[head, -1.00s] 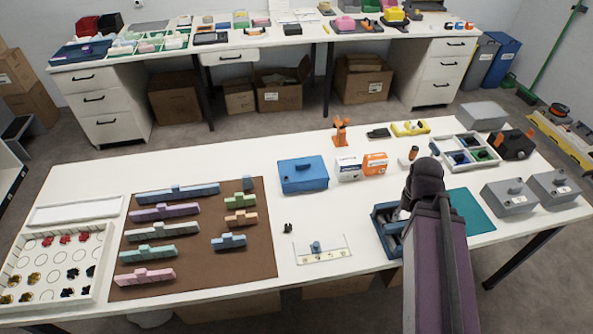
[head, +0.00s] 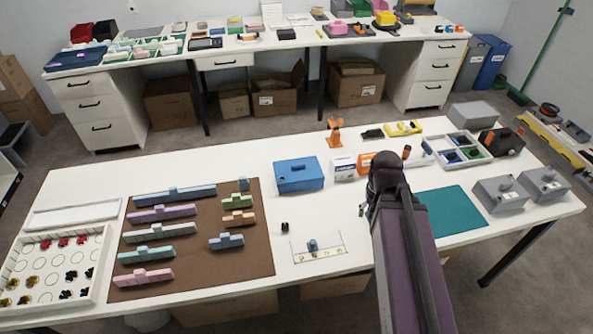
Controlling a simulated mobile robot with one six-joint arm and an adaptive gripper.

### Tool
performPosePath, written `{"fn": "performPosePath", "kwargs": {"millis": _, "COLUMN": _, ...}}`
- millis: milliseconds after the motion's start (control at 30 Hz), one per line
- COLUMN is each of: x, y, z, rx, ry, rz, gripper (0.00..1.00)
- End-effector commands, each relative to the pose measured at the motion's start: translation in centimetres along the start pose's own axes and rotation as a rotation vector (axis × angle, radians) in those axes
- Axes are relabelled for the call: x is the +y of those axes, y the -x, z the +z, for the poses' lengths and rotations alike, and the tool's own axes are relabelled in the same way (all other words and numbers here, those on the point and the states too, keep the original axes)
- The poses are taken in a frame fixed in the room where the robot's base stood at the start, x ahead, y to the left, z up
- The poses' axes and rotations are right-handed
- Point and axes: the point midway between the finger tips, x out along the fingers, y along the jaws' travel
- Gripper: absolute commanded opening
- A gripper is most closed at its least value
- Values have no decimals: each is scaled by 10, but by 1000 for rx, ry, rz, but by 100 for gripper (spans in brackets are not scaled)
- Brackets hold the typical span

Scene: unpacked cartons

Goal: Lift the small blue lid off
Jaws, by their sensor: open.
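A blue box (head: 299,180) with a raised handle on its blue top stands near the middle of the white table, left of my arm. A much smaller blue piece with a knob (head: 312,245) sits on a clear holder near the front edge. I cannot tell for sure which of these is the small blue lid. My gripper (head: 363,210) is mostly hidden behind my own arm; only a dark fingertip shows at its left side, low over the table, right of both blue things and apart from them. It is open, and I see nothing held in it.
White and orange small boxes (head: 343,168) stand right of the blue box. A brown mat (head: 195,262) with colored bars lies to the left. A teal mat (head: 455,210), grey knobbed boxes (head: 500,195) and a divided tray (head: 478,158) are to the right.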

Motion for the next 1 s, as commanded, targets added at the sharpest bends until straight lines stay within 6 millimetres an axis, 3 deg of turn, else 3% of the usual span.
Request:
{"fn": "performPosePath", "kwargs": {"millis": 167, "x": -8, "y": 4, "z": -16, "rx": 8, "ry": 14, "rz": 0, "gripper": 100}}
{"fn": "performPosePath", "kwargs": {"millis": 367, "x": -32, "y": 14, "z": -65, "rx": 31, "ry": 66, "rz": -1, "gripper": 100}}
{"fn": "performPosePath", "kwargs": {"millis": 467, "x": -56, "y": 22, "z": -100, "rx": 51, "ry": 103, "rz": -2, "gripper": 100}}
{"fn": "performPosePath", "kwargs": {"millis": 700, "x": -134, "y": 41, "z": -184, "rx": 102, "ry": 198, "rz": -10, "gripper": 100}}
{"fn": "performPosePath", "kwargs": {"millis": 900, "x": -191, "y": 52, "z": -228, "rx": 135, "ry": 257, "rz": -18, "gripper": 100}}
{"fn": "performPosePath", "kwargs": {"millis": 1000, "x": -208, "y": 54, "z": -239, "rx": 144, "ry": 273, "rz": -21, "gripper": 100}}
